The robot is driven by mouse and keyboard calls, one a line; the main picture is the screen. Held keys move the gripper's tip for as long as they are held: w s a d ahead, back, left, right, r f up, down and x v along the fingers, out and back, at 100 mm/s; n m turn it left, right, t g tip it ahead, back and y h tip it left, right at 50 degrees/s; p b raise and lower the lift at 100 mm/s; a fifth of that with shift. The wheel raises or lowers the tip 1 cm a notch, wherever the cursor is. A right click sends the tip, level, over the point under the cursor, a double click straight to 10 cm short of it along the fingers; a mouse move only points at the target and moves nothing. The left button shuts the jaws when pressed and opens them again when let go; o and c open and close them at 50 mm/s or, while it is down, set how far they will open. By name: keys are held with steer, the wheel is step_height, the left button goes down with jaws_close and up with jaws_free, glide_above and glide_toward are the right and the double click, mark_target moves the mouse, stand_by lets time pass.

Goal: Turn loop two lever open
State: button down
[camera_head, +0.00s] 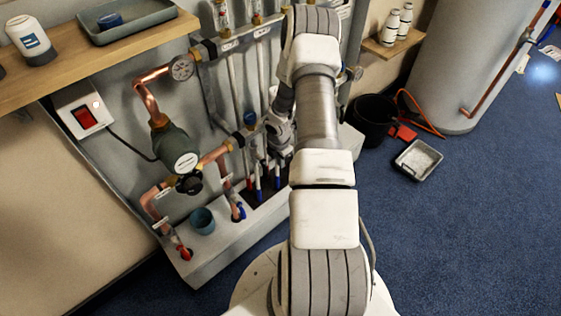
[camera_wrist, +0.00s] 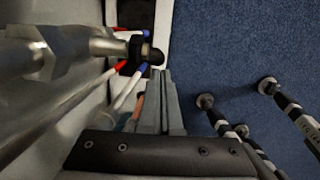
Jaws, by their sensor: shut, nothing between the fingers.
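The copper manifold (camera_head: 232,150) stands against the wall with pipes, gauges and a dark pump. My arm covers its right part in the head view, and I cannot pick out the loop two lever for certain. My gripper (camera_wrist: 163,76) is shut and empty in the wrist view, its fingers pointing up in the picture. Its tips are close below a black fitting (camera_wrist: 140,53) at the end of a metal bar; I cannot tell whether they touch. Red- and blue-marked pipes run beside the fitting. In the head view the fingertips are hidden.
A wooden shelf (camera_head: 95,50) with a tray is at the upper left. A black bucket (camera_head: 373,120) and a grey tray (camera_head: 418,160) stand on the blue floor near a large tank (camera_head: 455,60). Several dark banded rods, one of them here (camera_wrist: 268,86), are right of my fingers.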

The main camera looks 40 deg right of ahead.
step_height(320, 180, up, 17)
steer(key=s+a+p, duration=0.2)
steer(key=p, duration=0.4)
steer(key=a+f+m+h+b, duration=0.2)
steer(key=a+f+m+b, duration=0.3)
steer(key=m, duration=1.1)
steer(key=w+d+f+b, duration=0.2)
steer(key=d+f+b, duration=0.2)
steer(key=d+f, duration=0.3)
steer(key=shift+f+b, duration=0.3)
steer(key=shift+f, duration=1.55)
